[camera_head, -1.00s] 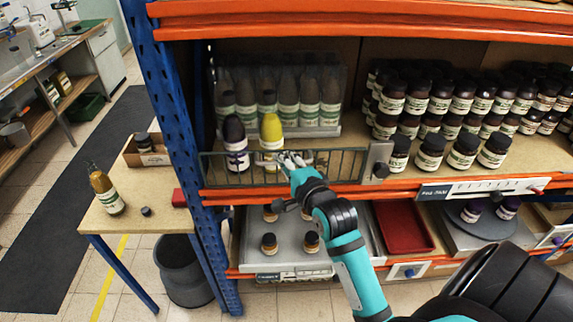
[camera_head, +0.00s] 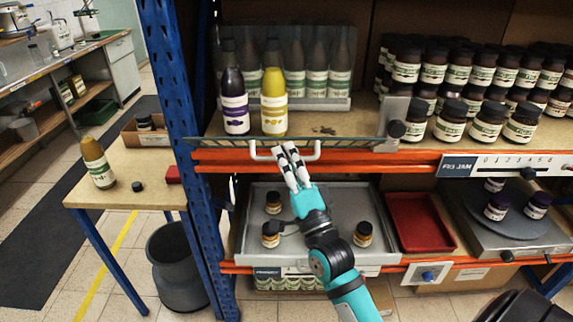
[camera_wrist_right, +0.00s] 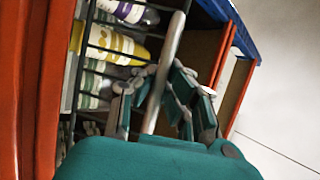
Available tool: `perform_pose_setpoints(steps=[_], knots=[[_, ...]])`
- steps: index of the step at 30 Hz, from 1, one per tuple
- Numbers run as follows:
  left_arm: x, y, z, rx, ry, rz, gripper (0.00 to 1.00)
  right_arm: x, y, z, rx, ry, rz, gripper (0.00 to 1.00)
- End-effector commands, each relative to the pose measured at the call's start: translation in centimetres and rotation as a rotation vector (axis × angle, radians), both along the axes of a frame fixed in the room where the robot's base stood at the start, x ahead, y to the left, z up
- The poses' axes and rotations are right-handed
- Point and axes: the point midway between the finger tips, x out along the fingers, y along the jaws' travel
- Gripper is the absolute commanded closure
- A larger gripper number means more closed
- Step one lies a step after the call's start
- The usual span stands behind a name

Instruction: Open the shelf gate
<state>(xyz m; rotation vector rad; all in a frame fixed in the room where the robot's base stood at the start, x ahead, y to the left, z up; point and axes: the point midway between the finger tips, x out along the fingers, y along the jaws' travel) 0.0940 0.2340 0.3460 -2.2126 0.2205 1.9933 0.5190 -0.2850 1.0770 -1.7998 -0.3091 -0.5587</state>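The shelf gate (camera_head: 355,145), a dark wire grid, is tipped outward at the front of the middle shelf. It shows nearly edge-on in the head view, well below upright. Its pale U-shaped handle (camera_head: 312,152) sticks out below its front edge. My right gripper (camera_head: 290,153) is at the handle, with its fingers closed around the bar. In the wrist view the handle bar (camera_wrist_right: 176,45) runs between the fingers of my right gripper (camera_wrist_right: 162,85), and the gate's dark bars (camera_wrist_right: 88,40) are to the left. My left gripper is not in view.
A purple bottle (camera_head: 234,102) and a yellow bottle (camera_head: 273,103) stand behind the gate, before a clear case of bottles (camera_head: 315,75). A dark knob (camera_head: 396,129) is at the gate's right end. Below are a grey tray with jars (camera_head: 330,200) and a red tray (camera_head: 420,222).

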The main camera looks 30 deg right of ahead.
Motion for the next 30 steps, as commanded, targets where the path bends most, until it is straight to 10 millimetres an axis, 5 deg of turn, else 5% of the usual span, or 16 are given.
perform_pose_setpoints(steps=[3, 12, 30], knots=[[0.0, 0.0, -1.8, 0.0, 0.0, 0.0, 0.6, -0.5, 0.2, -2.0, 0.004, 0.012, -0.002, 1.0], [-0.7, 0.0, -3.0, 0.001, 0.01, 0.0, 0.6, -1.0, 0.6, -4.4, 0.004, 0.015, -0.002, 1.0], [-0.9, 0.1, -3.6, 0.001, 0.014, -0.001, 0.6, -1.2, 0.7, -6.0, 0.006, 0.01, 0.0, 1.0]])
